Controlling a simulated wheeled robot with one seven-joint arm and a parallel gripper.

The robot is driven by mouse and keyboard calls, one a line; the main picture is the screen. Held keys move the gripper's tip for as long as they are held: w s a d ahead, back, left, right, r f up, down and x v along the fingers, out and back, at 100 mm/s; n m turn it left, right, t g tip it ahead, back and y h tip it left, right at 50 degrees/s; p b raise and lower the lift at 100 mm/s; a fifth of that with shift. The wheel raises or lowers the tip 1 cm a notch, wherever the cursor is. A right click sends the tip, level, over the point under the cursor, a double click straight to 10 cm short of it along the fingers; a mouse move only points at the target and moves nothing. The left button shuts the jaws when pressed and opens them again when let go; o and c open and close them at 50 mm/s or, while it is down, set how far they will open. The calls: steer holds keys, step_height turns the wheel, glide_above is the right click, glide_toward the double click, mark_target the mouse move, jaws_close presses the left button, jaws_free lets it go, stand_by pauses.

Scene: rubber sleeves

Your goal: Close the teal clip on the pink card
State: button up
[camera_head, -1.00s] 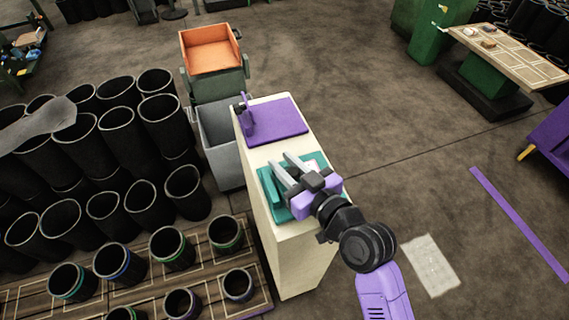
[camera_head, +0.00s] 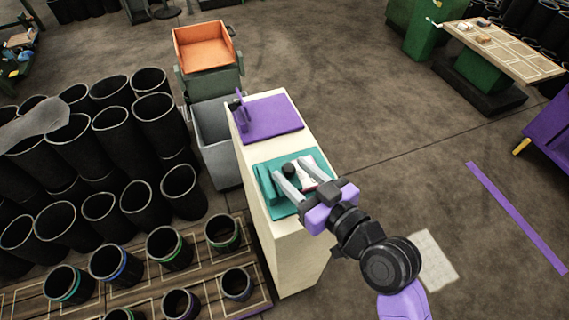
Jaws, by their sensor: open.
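The teal clip is a teal plate (camera_head: 281,209) with a raised teal bar (camera_head: 265,186) along its left side, on top of a cream pedestal. A small black knob (camera_head: 289,170) shows over the plate. A pale pinkish card (camera_head: 309,174) lies on the plate, partly hidden by my gripper. My gripper (camera_head: 288,167) is open, its two grey fingers spread over the plate and pointing up-left. The black knob shows between the fingertips. I cannot tell whether they touch it, or whether the bar is fully down.
A purple plate with an upright purple lever (camera_head: 271,120) is at the pedestal's far end. A grey bin (camera_head: 216,145) and an orange tray (camera_head: 204,47) stand behind left. Black sleeves (camera_head: 130,140) crowd the left. Floor (camera_head: 370,110) to the right is mostly clear.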

steer(key=shift+v, duration=1.35)
